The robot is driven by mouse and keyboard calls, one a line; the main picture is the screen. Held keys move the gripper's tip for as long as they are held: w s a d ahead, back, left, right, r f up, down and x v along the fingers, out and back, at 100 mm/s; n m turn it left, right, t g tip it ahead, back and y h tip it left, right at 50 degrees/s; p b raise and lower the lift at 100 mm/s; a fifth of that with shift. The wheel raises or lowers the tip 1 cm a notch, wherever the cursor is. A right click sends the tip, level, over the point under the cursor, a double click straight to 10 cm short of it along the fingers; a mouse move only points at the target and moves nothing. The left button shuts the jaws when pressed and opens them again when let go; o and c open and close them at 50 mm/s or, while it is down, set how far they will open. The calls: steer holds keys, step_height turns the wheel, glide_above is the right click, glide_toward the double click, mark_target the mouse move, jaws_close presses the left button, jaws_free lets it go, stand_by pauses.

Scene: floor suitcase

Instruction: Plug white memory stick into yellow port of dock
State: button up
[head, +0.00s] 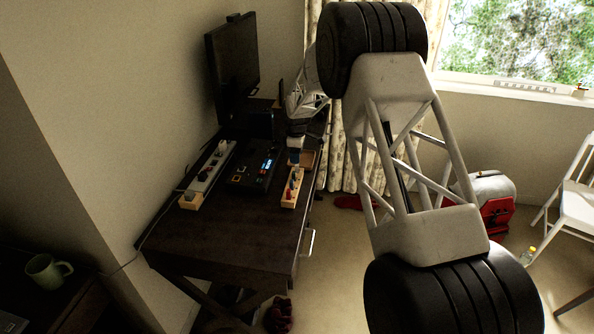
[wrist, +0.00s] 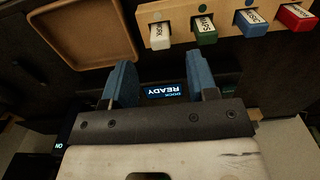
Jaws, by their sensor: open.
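The white memory stick (wrist: 160,37) stands in a light wooden holder (wrist: 226,10), at the end of a row beside green (wrist: 204,28), blue (wrist: 251,22) and red (wrist: 297,17) sticks. My gripper (wrist: 162,70) is open and empty, its blue fingers below the white stick in the wrist view and apart from it. The dark dock (head: 252,171) lies on the desk, with an orange-yellow outlined spot (head: 236,179) that may be the yellow port. Its lit screen (wrist: 166,91), reading DOCK READY, shows between my fingers. In the head view the white stick is too small to make out.
A brown tray (wrist: 84,62) lies beside the holder. In the head view a power strip (head: 209,171) lies left of the dock and a monitor (head: 232,65) stands behind. The desk's front (head: 225,223) is clear. A green mug (head: 46,270) stands at lower left.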

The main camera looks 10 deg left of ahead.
stand_by(0.3)
steer(key=shift+d+f, duration=0.15)
steer(key=shift+f, duration=2.5)
jaws_close()
steer(key=shift+r, duration=0.1)
steer(key=shift+r, duration=4.95)
